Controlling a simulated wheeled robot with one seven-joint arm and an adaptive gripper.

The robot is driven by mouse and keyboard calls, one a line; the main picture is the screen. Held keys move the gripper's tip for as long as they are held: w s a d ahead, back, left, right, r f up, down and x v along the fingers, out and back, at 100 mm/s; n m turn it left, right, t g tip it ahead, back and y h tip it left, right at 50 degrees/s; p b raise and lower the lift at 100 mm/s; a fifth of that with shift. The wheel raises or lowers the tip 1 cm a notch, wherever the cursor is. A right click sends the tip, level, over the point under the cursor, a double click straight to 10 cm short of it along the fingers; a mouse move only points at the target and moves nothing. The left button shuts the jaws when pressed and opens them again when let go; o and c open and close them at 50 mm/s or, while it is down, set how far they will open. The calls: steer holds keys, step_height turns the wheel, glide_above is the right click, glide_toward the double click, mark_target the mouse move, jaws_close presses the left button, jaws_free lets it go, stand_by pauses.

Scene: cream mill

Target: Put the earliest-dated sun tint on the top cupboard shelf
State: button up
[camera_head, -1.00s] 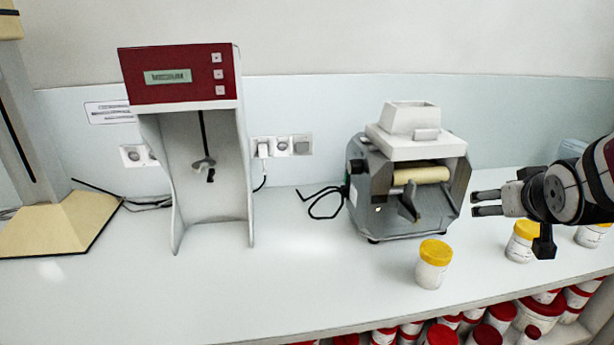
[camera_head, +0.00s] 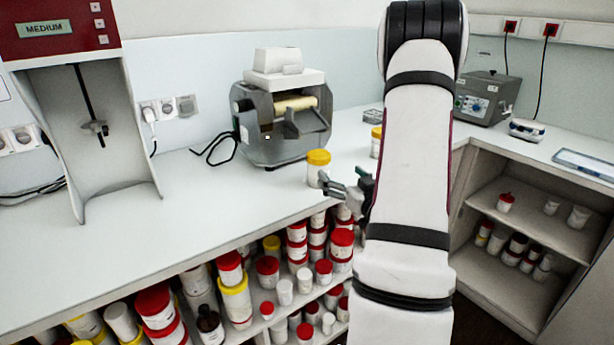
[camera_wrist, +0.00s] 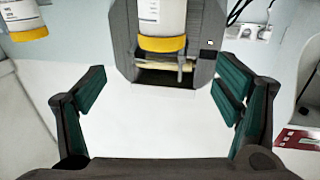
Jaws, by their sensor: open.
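A white jar with a yellow lid (camera_head: 318,168) stands on the counter in front of the roller mill. A second yellow-lidded jar (camera_head: 377,143) stands behind it, partly hidden by my arm. My gripper (camera_head: 340,184) is open and empty, just right of the nearer jar. In the wrist view, which looks upside down, a yellow-lidded jar (camera_wrist: 162,18) lies ahead of my open fingers (camera_wrist: 163,103), and another (camera_wrist: 24,22) is at the upper left. Label print is too small to read. The open cupboard's top shelf (camera_head: 530,222) holds a red-lidded jar and two white cups.
The roller mill (camera_head: 285,120) and the red-topped mixer (camera_head: 75,95) stand on the counter (camera_head: 225,205). Shelves below hold many red-lidded jars (camera_head: 342,240). A grey device (camera_head: 485,97) stands above the cupboard. The cupboard's lower shelf holds several small jars (camera_head: 510,250).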

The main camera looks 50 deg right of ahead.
glide_toward(319, 154)
steer(key=x, duration=0.4)
steer(key=shift+d+f, duration=0.15)
steer(key=shift+f, duration=0.15)
steer(key=shift+r+x, duration=0.1)
steer(key=shift+x, duration=1.4)
steer(key=shift+r+x, duration=0.15)
steer(key=shift+x, duration=1.35)
steer(key=shift+c, duration=0.3)
steer(key=c, duration=1.8)
jaws_close()
steer(key=shift+r, duration=0.15)
